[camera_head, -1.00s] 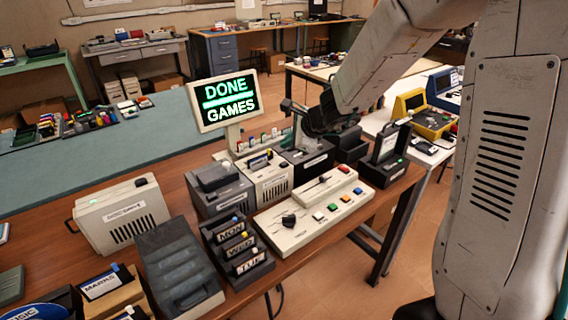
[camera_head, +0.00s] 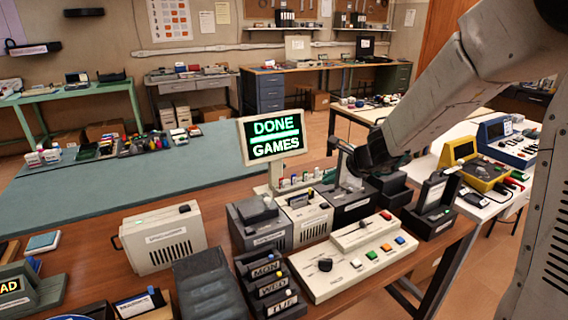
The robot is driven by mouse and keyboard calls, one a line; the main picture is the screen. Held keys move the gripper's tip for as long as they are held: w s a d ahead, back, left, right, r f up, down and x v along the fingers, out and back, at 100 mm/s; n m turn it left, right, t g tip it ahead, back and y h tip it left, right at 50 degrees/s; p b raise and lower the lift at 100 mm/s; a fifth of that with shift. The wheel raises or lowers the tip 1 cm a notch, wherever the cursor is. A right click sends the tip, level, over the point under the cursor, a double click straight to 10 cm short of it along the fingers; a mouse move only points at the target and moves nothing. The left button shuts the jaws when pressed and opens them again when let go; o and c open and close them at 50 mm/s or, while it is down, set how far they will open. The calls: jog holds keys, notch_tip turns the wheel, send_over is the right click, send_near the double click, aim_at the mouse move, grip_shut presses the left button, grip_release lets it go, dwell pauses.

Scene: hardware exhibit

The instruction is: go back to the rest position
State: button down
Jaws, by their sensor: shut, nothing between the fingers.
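My gripper (camera_head: 346,158) is the dark end of my arm in the head view, at the right of the screen and above the black box at the back of the brown table. It looks empty and shut, though its fingertips are small and dark. My pale grey arm comes in from the upper right. The screen (camera_head: 271,137) reads "DONE GAMES" in green. The pale control panel (camera_head: 345,259) with coloured buttons and a black knob lies in front of my gripper.
The brown table (camera_head: 92,246) holds a beige case (camera_head: 163,238), a dark ribbed box (camera_head: 208,285) and a rack with MON, WED and TUE cards (camera_head: 270,284). A black box (camera_head: 431,212) stands at the right edge. Yellow (camera_head: 470,168) and blue (camera_head: 508,142) devices stand on a white table behind.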

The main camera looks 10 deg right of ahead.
jog(key=s+a+r+n+g+y, duration=0.1)
jog(key=s+a+r+n+g, duration=0.15)
jog(key=s+n, duration=0.6)
jog(key=s+a+r+n+g, duration=0.15)
jog(key=s+n+g, duration=0.3)
jog(key=s, duration=0.65)
jog(key=s+d+r+n+h, duration=0.2)
jog(key=s+d+n, duration=0.1)
jog(key=s, duration=0.5)
jog(key=s+d+r+n+h, duration=0.3)
jog(key=s+n, duration=0.1)
jog(key=s, duration=0.5)
jog(key=shift+s+d+n+h, duration=0.25)
jog(key=shift+s+n+h, duration=0.05)
jog(key=shift+n, duration=0.1)
